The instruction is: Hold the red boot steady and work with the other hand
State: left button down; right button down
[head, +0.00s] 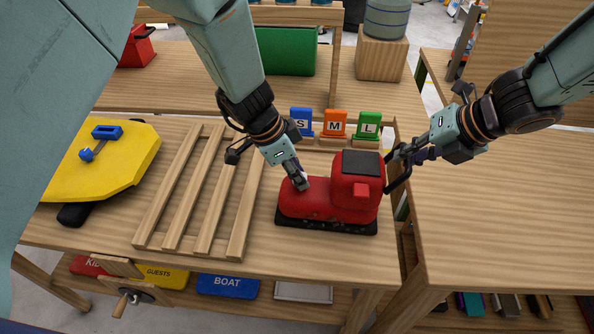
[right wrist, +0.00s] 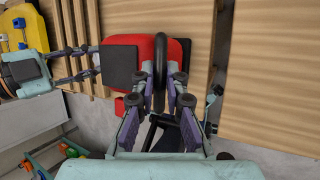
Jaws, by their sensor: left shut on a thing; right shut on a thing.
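The red boot (head: 315,205) stands upright on its black sole on the wooden table, toe to the left, with a dark top on its shaft. My left gripper (head: 300,181) is shut on the top of the toe part; it also shows in the right wrist view (right wrist: 92,63). My right gripper (head: 396,165) is at the boot's right side, shut on a black loop (head: 401,176). In the right wrist view, the loop (right wrist: 160,75) stands between its two fingers, against the red shaft (right wrist: 145,48). Whether the loop is fixed to the boot, I cannot tell.
A slatted wooden rack (head: 197,195) lies left of the boot, beside a yellow board (head: 100,175) with a blue part. Blue S (head: 301,120), orange M (head: 335,122) and green L (head: 368,124) signs stand behind. A gap separates the right table (head: 500,210), whose top is clear.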

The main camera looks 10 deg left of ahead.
pick_arm(q)
jog(key=c, duration=1)
grip_release()
jog(key=v, duration=1.2)
